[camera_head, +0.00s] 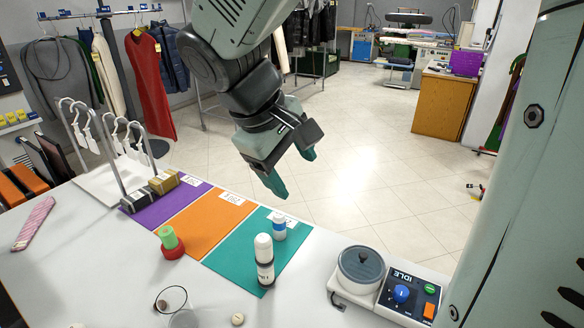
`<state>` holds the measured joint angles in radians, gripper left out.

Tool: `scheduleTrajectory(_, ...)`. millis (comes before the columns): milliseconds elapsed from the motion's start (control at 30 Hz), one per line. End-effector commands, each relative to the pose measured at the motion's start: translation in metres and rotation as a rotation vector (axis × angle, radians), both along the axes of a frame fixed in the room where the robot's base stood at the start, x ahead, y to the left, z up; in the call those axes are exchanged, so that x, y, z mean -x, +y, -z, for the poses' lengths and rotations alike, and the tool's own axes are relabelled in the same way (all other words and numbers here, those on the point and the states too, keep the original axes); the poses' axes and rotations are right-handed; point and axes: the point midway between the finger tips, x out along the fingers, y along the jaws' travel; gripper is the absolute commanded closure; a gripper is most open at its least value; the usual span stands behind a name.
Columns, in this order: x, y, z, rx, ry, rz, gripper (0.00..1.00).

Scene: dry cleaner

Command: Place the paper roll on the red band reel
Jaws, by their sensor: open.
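My gripper (294,176) is open and empty, in the air above the far edge of the counter, up and to the right of the reel. Nothing is between its teal fingers.
Purple (177,207), orange (205,225) and teal (245,255) mats cover the counter's middle. A white bottle (264,260) and a small blue-white bottle (279,228) stand on the teal one. A machine (360,270) is at right, a hanger rack (120,165) at left.

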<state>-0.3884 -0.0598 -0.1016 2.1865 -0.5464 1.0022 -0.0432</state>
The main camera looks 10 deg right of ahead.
Motion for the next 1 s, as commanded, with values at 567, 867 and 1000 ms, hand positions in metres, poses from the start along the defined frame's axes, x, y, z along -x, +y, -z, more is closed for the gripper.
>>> scheduleTrajectory(567,0.136,-0.002,-0.049,-0.585,-0.386,0.447,0.27)
scheduleTrajectory(867,0.137,-0.001,-0.049,-0.594,-0.391,0.453,0.27)
scheduleTrajectory(1000,0.137,-0.001,-0.049,-0.594,-0.390,0.452,0.27)
